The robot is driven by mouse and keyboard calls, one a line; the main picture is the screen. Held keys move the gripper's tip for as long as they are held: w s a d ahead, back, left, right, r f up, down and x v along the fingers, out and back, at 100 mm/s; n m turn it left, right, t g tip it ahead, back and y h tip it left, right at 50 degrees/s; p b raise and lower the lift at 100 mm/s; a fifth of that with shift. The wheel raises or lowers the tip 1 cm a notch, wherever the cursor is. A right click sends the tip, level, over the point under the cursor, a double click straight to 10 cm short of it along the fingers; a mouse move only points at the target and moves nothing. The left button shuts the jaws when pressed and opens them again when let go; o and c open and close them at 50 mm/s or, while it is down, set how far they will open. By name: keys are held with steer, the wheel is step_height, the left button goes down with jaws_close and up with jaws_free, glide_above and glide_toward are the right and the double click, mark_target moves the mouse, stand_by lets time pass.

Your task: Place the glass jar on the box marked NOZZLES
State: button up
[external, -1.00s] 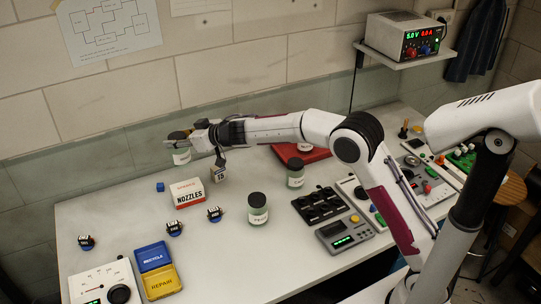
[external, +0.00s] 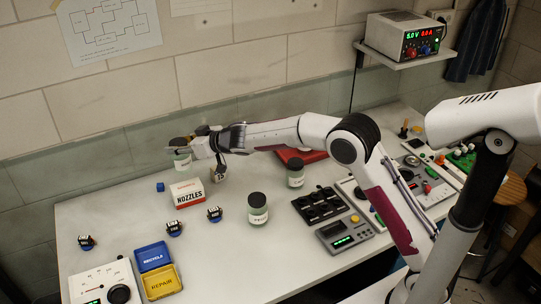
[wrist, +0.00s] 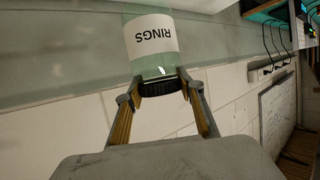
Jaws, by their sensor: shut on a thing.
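A glass jar with a dark lid and a white label reading RINGS (wrist: 152,38) hangs in my gripper (wrist: 160,87), whose fingers are shut on its lid. In the external view the jar (external: 182,161) shows just above the white box marked NOZZLES (external: 187,193), which has red print on top. The jar appears upright, and a small gap shows between its bottom and the box top. Whether it is directly over the box or a little behind it is hard to tell. My gripper (external: 180,145) partly covers the lid.
Two other jars (external: 257,208) (external: 296,173) stand to the right. A small tag or block (external: 218,174) is close beside the box, under my wrist. A blue cube (external: 160,187) lies to its left. Several dark-and-blue servos (external: 174,228) and two bins (external: 154,256) are in front.

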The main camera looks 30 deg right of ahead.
mark_target(188, 162)
steer(key=shift+f, duration=1.65)
steer(key=shift+f, duration=0.1)
steer(key=shift+f, duration=2)
steer(key=o, duration=1.6)
steer(key=shift+f, duration=0.15)
steer(key=shift+c, duration=0.2)
steer(key=shift+r, duration=0.2)
steer(key=shift+s+d+r, duration=0.1)
steer(key=shift+s+d, duration=0.05)
steer(key=v, duration=1.1)
steer(key=shift+s+d, duration=0.25)
